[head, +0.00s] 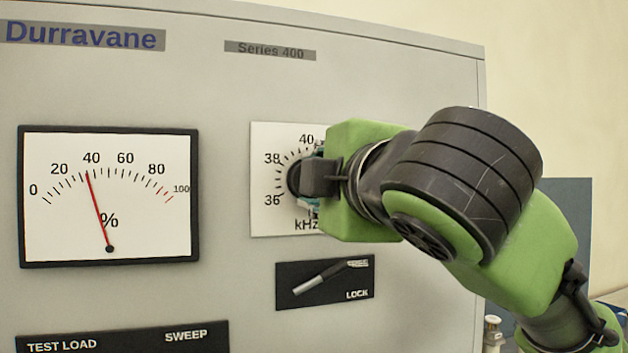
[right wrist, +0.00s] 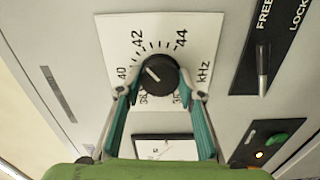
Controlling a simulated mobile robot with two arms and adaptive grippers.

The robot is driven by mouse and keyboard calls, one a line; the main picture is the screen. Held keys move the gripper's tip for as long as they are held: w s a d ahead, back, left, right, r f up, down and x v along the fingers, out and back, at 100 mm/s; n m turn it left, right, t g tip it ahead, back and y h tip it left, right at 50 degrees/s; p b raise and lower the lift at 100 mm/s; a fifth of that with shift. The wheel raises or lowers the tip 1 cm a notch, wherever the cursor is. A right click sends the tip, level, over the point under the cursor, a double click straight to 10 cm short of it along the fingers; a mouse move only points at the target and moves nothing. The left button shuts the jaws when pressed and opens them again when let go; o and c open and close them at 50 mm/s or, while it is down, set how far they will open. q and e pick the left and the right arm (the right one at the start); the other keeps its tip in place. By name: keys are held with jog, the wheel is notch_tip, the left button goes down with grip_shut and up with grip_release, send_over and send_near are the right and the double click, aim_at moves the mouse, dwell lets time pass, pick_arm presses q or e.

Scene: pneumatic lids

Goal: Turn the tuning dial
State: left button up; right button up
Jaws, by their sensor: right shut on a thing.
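The tuning dial is a round black knob (right wrist: 159,76) on a white kHz scale plate (head: 264,222). In the right wrist view its white pointer mark aims to the upper left, roughly between 40 and 42. My right gripper (right wrist: 160,90) is shut on the knob, one teal-lined finger on each side. In the head view the gripper (head: 312,178) covers most of the knob and the right part of the scale. The percent meter (head: 150,225) has its red needle just below 40. My left gripper is not in view.
Below the scale is a black FREE/LOCK plate (head: 287,270) with a silver-tipped lever (head: 310,285), its dark end beside FREE. A TEST LOAD/SWEEP panel (head: 120,338) lies lower left.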

jog(key=o, duration=1.1)
jog(key=shift+d, duration=0.1)
jog(key=v, duration=1.2)
